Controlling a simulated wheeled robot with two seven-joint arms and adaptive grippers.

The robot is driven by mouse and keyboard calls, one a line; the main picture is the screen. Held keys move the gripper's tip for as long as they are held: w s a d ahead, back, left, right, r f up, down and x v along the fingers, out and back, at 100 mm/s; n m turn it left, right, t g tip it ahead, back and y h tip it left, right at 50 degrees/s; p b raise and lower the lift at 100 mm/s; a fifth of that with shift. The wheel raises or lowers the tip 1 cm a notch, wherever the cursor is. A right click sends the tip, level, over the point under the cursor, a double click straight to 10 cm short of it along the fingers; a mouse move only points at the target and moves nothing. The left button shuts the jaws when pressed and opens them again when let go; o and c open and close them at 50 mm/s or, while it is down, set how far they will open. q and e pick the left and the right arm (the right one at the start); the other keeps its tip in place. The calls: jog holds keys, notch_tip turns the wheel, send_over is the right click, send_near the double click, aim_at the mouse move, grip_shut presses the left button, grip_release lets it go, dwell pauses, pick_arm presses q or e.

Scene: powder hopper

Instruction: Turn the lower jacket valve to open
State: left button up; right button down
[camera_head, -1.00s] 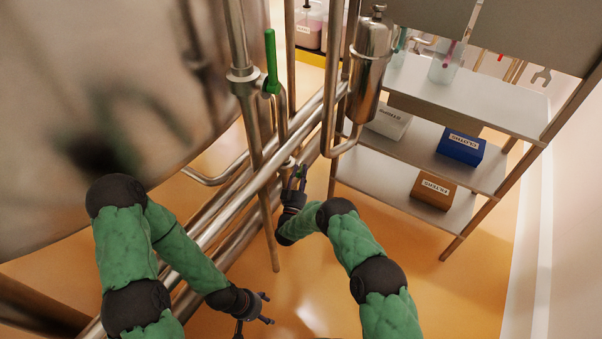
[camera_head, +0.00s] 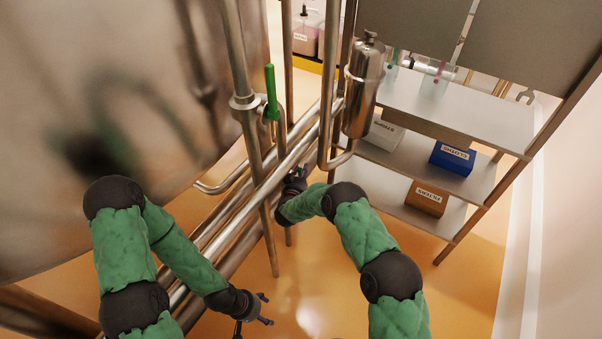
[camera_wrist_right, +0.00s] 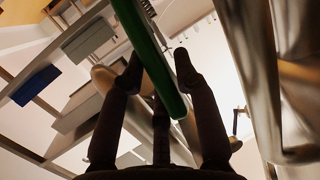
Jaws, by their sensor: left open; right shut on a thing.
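A long green valve handle (camera_wrist_right: 148,50) runs between the fingers of my right gripper (camera_wrist_right: 158,74) in the right wrist view, and the gripper is shut on it. In the head view my right gripper (camera_head: 297,174) is beside the slanted pipes, and the handle it holds cannot be made out there. Another green handle (camera_head: 271,92) stands upright on a valve higher up on the vertical pipe, apart from both grippers. My left gripper (camera_head: 264,308) is open and empty, low in the head view, over the floor and right of the pipes.
Slanted steel pipes (camera_head: 235,213) cross between my arms. A large steel vessel (camera_head: 90,100) fills the left. A steel canister (camera_head: 362,90) hangs above my right gripper. A shelf (camera_head: 400,172) with a blue box (camera_head: 453,157) and a brown box (camera_head: 427,198) stands at right.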

jog(key=shift+w+g, duration=0.25)
jog(key=shift+g, duration=0.05)
jog(key=c, duration=0.9)
grip_release()
jog(key=shift+s, duration=0.1)
jog(key=v, duration=1.2)
jog(key=shift+d, duration=0.15)
